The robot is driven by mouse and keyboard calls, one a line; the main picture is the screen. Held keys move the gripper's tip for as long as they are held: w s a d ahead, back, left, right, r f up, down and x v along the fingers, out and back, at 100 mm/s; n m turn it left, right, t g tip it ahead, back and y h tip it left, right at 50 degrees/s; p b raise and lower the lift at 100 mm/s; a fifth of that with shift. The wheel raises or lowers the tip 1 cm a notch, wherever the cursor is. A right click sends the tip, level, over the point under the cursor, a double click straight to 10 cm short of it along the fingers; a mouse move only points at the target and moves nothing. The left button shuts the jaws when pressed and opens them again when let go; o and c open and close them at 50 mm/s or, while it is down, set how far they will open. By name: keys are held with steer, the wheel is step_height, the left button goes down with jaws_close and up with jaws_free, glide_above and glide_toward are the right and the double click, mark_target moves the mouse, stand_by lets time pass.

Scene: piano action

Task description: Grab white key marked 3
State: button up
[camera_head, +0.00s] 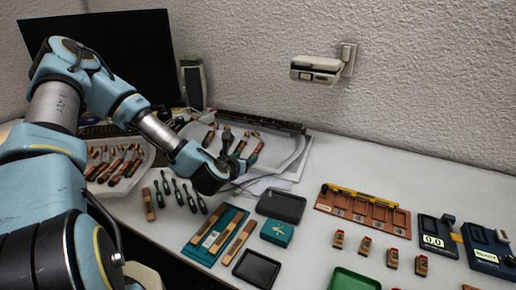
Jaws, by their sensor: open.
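I cannot pick out a white key marked 3; any number on the small parts is too small to read. Small pale marked plates show along a brown wooden rack (362,211) at the right. Several small wooden blocks with red and pale parts, one of them here (338,239), stand in front of the rack. My gripper (236,152) is open, its dark fingers over the middle white tray (284,153) among wooden-handled tools. The fingers partly hide those tools, and I cannot tell whether they touch any.
Another white tray (97,187) of tools is at the left. Green-handled tools (181,193), a teal tray (207,247) with wooden strips, a teal box (277,232), dark trays (256,268) and a green tray (352,280) crowd the front. Dark devices (437,238) stand right. A monitor (135,50) is behind.

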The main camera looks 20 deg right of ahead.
mark_target(254, 154)
steer(key=shift+p+x, duration=0.9)
steer(key=shift+x, duration=2.4)
steer(key=shift+s+f, duration=0.1)
steer(key=shift+f, duration=0.05)
jaws_close()
